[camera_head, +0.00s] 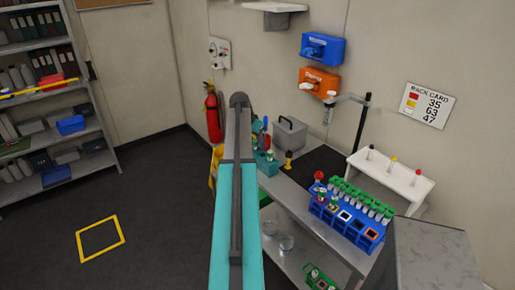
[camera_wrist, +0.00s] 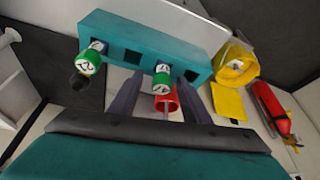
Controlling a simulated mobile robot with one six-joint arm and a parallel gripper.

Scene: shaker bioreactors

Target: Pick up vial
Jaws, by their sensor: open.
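In the wrist view, a teal rack (camera_wrist: 120,30) holds two green-capped vials. One vial (camera_wrist: 89,62) has a number on its cap and stands to the left. The other vial (camera_wrist: 162,78) is between the fingers of my gripper (camera_wrist: 159,84), which is open with a dark finger on either side. I cannot tell whether either finger touches it. In the head view, the teal rack (camera_head: 267,166) stands on the bench, partly hidden by my arm. My gripper is hidden behind the arm there.
A blue rack (camera_head: 344,226) with several green-capped vials stands on the bench to the right. A grey box (camera_head: 289,135) is behind the teal rack. In the wrist view, a red cylindrical thing (camera_wrist: 167,99) is near my fingers. A red extinguisher (camera_head: 211,113) is by the wall.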

